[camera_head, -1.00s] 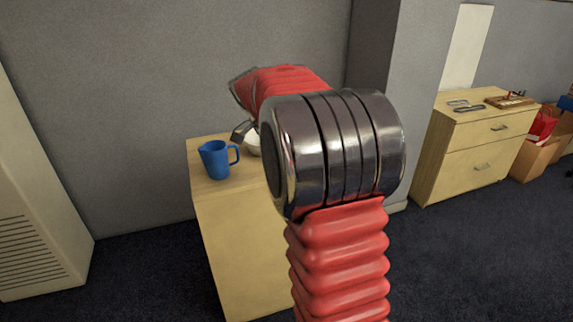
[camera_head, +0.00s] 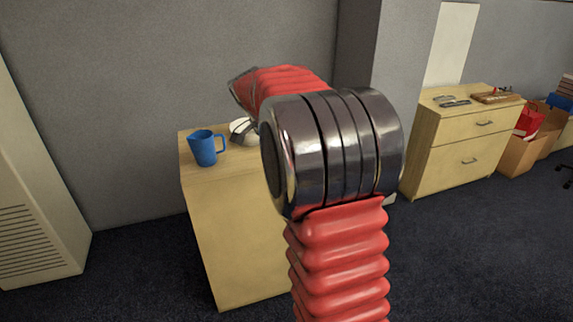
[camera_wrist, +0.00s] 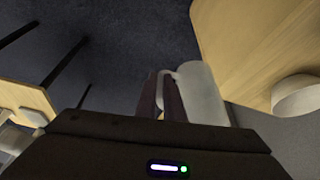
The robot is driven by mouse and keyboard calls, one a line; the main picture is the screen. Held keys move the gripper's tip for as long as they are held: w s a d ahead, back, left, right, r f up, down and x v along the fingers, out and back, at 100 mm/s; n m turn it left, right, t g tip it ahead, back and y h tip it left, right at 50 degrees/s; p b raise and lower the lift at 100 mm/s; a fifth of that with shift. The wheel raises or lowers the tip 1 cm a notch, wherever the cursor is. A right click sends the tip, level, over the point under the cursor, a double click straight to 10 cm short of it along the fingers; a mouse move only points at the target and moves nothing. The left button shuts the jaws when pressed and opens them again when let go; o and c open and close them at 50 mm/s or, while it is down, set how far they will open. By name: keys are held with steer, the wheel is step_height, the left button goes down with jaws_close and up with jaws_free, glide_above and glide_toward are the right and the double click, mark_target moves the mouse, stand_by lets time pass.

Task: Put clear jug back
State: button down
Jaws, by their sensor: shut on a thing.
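The clear jug (camera_wrist: 203,93) shows in the wrist view as a pale, whitish jug, with its handle at the fingers. My gripper (camera_wrist: 167,97) is shut on it at the handle side. In the wrist view the jug overlaps the edge of a wooden top (camera_wrist: 235,35); I cannot tell its height relative to that top. In the head view my red arm and its metal joint hide the jug and most of the gripper.
A blue jug (camera_head: 203,149) and a white bowl (camera_head: 241,127) stand on a wooden cabinet (camera_head: 228,225). A white bowl also shows in the wrist view (camera_wrist: 298,97). A drawer unit (camera_head: 450,148) with small items and cardboard boxes (camera_head: 519,156) stand right. Dark carpet is clear in front.

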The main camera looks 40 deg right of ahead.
steer(key=w+a+f+n+t+y, duration=0.1)
steer(key=w+a+f+n+t, duration=0.1)
steer(key=w+a+f+n, duration=0.35)
steer(key=w+a+f+n+t+y, duration=0.1)
steer(key=w+a+f+n+t, duration=0.1)
steer(key=a+f+n, duration=0.45)
steer(key=s+a+f+n+y, duration=0.1)
steer(key=a+f+n, duration=0.1)
steer(key=a, duration=0.6)
steer(key=s+a+f+n+t+y, duration=0.1)
steer(key=a+f+n, duration=0.1)
steer(key=a+n, duration=0.3)
steer(key=a, duration=0.3)
steer(key=shift+s+a+f, duration=0.2)
steer(key=shift+a+f, duration=0.1)
